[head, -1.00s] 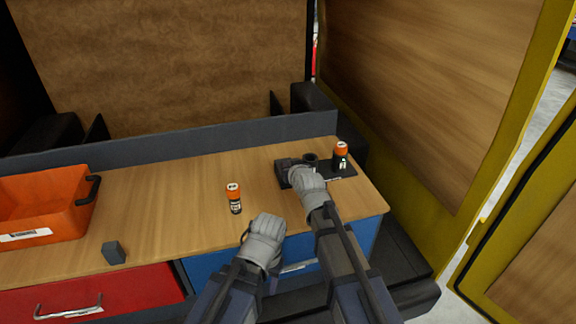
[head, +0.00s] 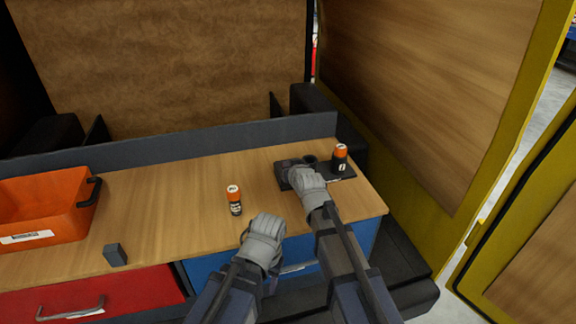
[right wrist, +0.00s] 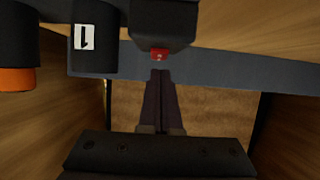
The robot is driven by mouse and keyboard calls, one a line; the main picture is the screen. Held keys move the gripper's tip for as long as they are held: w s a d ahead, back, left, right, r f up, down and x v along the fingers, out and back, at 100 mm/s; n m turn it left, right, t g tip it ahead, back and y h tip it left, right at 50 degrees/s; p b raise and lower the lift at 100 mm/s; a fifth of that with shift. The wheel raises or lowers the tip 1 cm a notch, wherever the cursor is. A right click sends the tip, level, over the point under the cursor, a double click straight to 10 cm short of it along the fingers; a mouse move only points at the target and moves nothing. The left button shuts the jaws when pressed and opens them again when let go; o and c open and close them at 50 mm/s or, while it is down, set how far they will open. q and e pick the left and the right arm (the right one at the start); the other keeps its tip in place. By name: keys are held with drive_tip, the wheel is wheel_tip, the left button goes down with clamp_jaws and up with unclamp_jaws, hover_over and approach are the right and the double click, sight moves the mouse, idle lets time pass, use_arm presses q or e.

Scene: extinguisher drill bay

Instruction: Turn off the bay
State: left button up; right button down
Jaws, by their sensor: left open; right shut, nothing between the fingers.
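A dark bay (head: 343,176) sits at the right end of the worktop, with one orange-topped black canister (head: 340,158) in its right socket and an empty round socket (head: 310,160) beside it. In the right wrist view, a red switch (right wrist: 159,54) shows on the bay's dark housing, and a white label with a "1" (right wrist: 85,37) is to its left. My right gripper (right wrist: 160,73) is shut and empty, its tips close to the red switch; I cannot tell whether they touch. My left gripper (head: 262,238) is open at the worktop's front edge.
Another orange-topped canister (head: 234,200) stands mid-worktop. An orange bin (head: 40,225) and a small dark block (head: 115,254) are on the left. A red drawer (head: 100,295) and a blue drawer (head: 215,270) are below. A low dark rail (head: 150,153) runs along the back.

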drive_tip(key=shift+s+r+p, duration=0.1)
drive_tip(key=shift+r+p, duration=0.8)
drive_tip(key=r+p, duration=0.1)
drive_tip(key=s+r+p, duration=0.1)
drive_tip(key=shift+s+d+r+p, duration=0.1)
drive_tip(key=shift+d+r+p, duration=0.05)
drive_tip(key=shift+r+p, duration=0.25)
drive_tip(key=s+d, duration=0.2)
drive_tip(key=s, duration=0.7)
drive_tip(key=shift+d, duration=0.2)
